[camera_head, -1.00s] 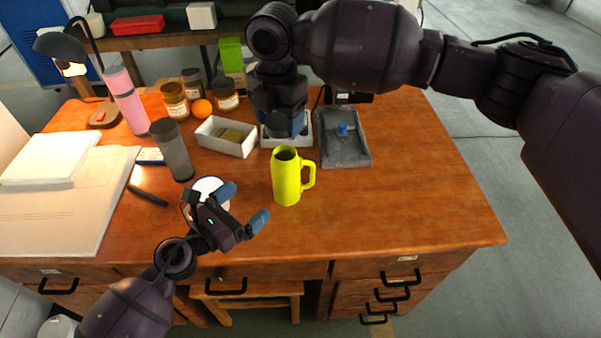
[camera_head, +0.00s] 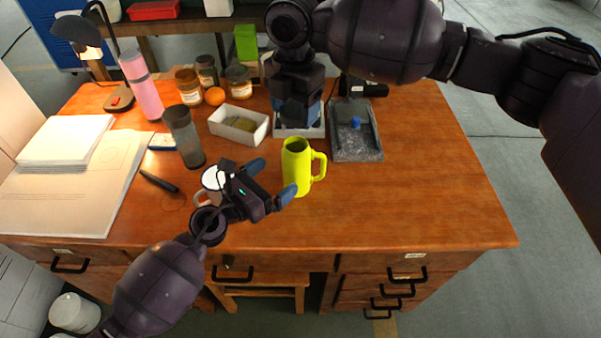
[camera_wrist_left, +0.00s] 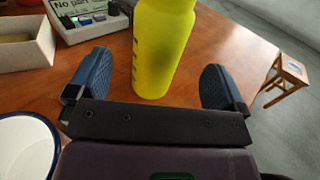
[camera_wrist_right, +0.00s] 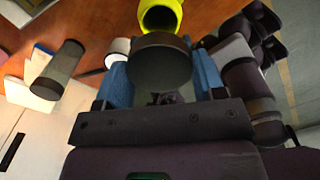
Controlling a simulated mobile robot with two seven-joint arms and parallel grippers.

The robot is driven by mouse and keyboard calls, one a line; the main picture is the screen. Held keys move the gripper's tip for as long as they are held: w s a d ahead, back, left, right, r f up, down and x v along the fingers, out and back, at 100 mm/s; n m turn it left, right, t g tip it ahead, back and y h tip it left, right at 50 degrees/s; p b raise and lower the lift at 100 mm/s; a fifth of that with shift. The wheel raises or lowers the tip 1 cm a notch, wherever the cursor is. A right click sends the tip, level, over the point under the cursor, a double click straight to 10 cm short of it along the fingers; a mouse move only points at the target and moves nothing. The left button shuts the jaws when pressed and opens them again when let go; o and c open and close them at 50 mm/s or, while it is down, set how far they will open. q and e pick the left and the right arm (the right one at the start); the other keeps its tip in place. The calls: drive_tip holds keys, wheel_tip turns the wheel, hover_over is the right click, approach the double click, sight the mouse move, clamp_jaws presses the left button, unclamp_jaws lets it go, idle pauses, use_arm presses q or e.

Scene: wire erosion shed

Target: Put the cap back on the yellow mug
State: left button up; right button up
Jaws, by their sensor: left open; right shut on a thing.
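The yellow mug (camera_head: 297,170) stands upright on the desk, its top open and its handle to the right. In the left wrist view the mug (camera_wrist_left: 160,45) rises ahead of my left gripper (camera_wrist_left: 157,76), between the lines of its spread blue fingers. My left gripper (camera_head: 272,181) is open beside the mug at its left in the head view. My right gripper (camera_head: 299,114) is above the desk behind the mug. In the right wrist view my right gripper (camera_wrist_right: 161,80) is shut on a dark round cap (camera_wrist_right: 160,65), with the mug's open mouth (camera_wrist_right: 160,17) beyond it.
A white mug (camera_head: 212,180) is left of my left gripper. A grey tumbler (camera_head: 184,138), an open white box (camera_head: 240,122) and a grey tray (camera_head: 356,140) stand around the yellow mug. The desk's right side is clear.

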use_arm(q)
drive_tip(key=x, duration=0.7)
drive_tip(key=shift+w+d, duration=0.1)
drive_tip(key=c, duration=1.4)
drive_tip(key=shift+o, duration=0.2)
use_arm(e)
hover_over(295, 138)
drive_tip(key=s, duration=0.3)
drive_tip(key=shift+w+f, duration=0.15)
drive_tip(key=shift+f, duration=1.1)
drive_tip(key=shift+w+f, duration=0.1)
drive_tip(key=shift+f, duration=1.15)
drive_tip(key=shift+d+f, duration=0.1)
drive_tip(key=shift+f, duration=0.05)
drive_tip(key=shift+f, duration=0.75)
drive_tip(key=shift+f, duration=0.55)
